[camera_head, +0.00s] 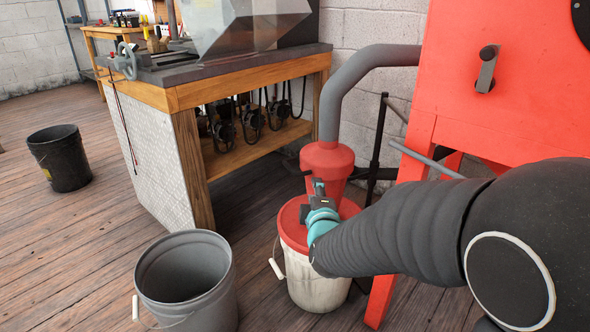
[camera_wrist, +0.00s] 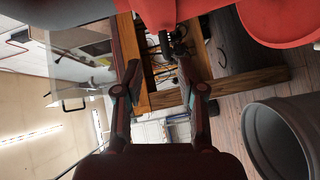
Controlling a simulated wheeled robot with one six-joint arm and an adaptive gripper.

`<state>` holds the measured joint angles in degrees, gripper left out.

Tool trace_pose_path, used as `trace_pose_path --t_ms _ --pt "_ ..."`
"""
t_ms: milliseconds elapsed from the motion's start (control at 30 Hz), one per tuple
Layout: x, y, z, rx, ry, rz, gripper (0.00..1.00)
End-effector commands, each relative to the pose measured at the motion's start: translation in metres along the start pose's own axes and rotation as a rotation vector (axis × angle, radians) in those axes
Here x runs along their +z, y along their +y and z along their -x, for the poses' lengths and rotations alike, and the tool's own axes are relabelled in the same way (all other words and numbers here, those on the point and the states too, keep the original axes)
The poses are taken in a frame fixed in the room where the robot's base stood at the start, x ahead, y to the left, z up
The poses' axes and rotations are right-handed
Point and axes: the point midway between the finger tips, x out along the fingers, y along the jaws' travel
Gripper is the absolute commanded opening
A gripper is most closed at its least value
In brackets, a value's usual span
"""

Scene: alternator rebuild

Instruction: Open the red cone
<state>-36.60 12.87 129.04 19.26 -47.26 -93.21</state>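The red cone (camera_head: 325,160) stands on the red lid (camera_head: 290,222) of a white bucket (camera_head: 312,282), with a grey hose joining its top. It shows at the top edge of the wrist view (camera_wrist: 180,12), where the picture is turned sideways. A small dark handle-like piece (camera_wrist: 176,44) sticks out from the cone. My gripper (camera_head: 317,186) is at the cone's front in the head view. In the wrist view my gripper (camera_wrist: 158,64) has its two fingers apart, with the dark piece just beyond the fingertips. I cannot tell whether they touch it.
A grey open bucket (camera_head: 186,270) stands at the front left of the lidded bucket, and a black bucket (camera_head: 60,160) farther left. A wooden workbench (camera_head: 182,96) is behind. A red cabinet (camera_head: 500,100) stands at the right.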

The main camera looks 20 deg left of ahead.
Motion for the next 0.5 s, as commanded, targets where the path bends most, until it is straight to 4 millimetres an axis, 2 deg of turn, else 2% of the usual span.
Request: trace_pose_path --t_ms 33,200,367,500 --pt "-0.013 -0.014 -0.007 0.028 0.010 0.064 0.39" --pt "-0.041 -0.030 -0.015 0.133 0.008 0.239 0.39" --pt "-0.051 -0.035 -0.018 0.177 0.000 0.309 0.39" --pt "-0.051 -0.033 -0.028 0.184 -0.002 0.317 0.39"
